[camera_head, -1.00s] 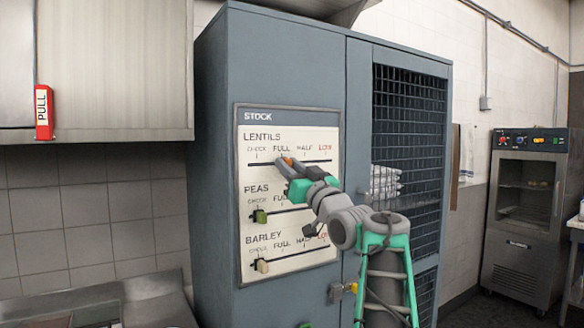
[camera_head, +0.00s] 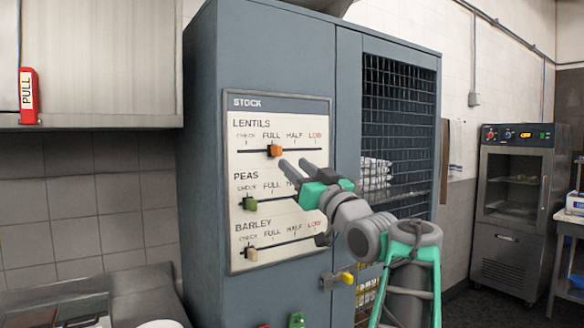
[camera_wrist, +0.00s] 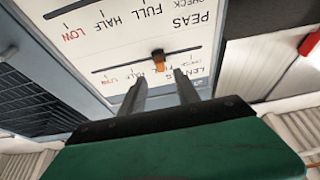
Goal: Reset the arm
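My gripper (camera_head: 293,164) is in front of the STOCK panel (camera_head: 280,105), just below and right of the orange lentils slider (camera_head: 275,151). Its two grey fingers are apart with nothing between them. In the wrist view, upside down, the gap between the fingers (camera_wrist: 160,84) is empty and the orange slider (camera_wrist: 158,60) is beyond it. The lentils slider stands at about FULL. The green peas slider (camera_head: 250,203) and the cream barley slider (camera_head: 251,254) stand near CHECK.
The panel is on a grey-blue cabinet (camera_head: 285,45) with a mesh door (camera_head: 400,110) at right. A red PULL handle (camera_head: 28,95) hangs at upper left. A glass-fronted appliance (camera_head: 513,190) stands at far right.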

